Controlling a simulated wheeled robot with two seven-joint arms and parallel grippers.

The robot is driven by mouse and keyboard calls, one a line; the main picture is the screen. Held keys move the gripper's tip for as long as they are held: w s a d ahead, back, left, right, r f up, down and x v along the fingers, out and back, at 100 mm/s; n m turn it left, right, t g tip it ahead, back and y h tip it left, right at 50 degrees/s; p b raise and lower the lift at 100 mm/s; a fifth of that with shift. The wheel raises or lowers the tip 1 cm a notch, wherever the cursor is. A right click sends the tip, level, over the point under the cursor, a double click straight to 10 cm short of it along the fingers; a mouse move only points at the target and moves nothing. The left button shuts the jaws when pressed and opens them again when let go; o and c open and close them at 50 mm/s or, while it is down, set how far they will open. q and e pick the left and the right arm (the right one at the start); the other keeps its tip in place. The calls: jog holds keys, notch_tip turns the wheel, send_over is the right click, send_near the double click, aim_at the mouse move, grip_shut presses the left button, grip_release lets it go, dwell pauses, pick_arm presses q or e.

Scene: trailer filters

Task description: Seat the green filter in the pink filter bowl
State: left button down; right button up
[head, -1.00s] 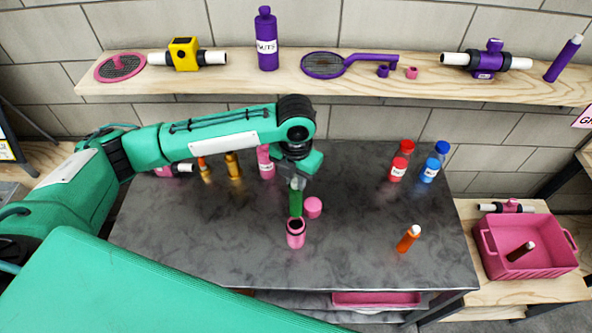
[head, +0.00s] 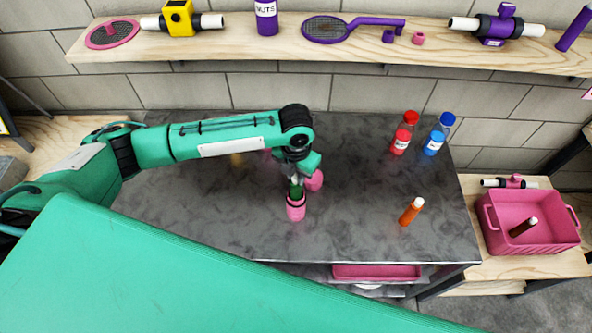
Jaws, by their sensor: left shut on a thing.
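The pink filter bowl (head: 296,209) stands upright on the dark table, near its middle. The green filter (head: 296,189) is upright at the bowl's mouth, with its lower part hidden inside the bowl. My left gripper (head: 295,178) points down and is shut on the filter's upper end, just above the bowl. Whether the filter touches the bowl's floor cannot be seen. A round pink piece (head: 315,181) is right beside the gripper, partly hidden by it. My right gripper is not in view.
A red bottle (head: 403,134) and a blue bottle (head: 438,136) stand at the back right. A pink crate (head: 530,243) is on the wooden side table. The table between bowl and orange filter is clear.

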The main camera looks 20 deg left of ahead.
aim_at(296, 190)
pick_arm(q)
jog(key=shift+f+b, duration=1.35)
jog(key=shift+f, duration=0.55)
jog(key=c, duration=1.2)
grip_release()
jog(key=shift+p, duration=0.4)
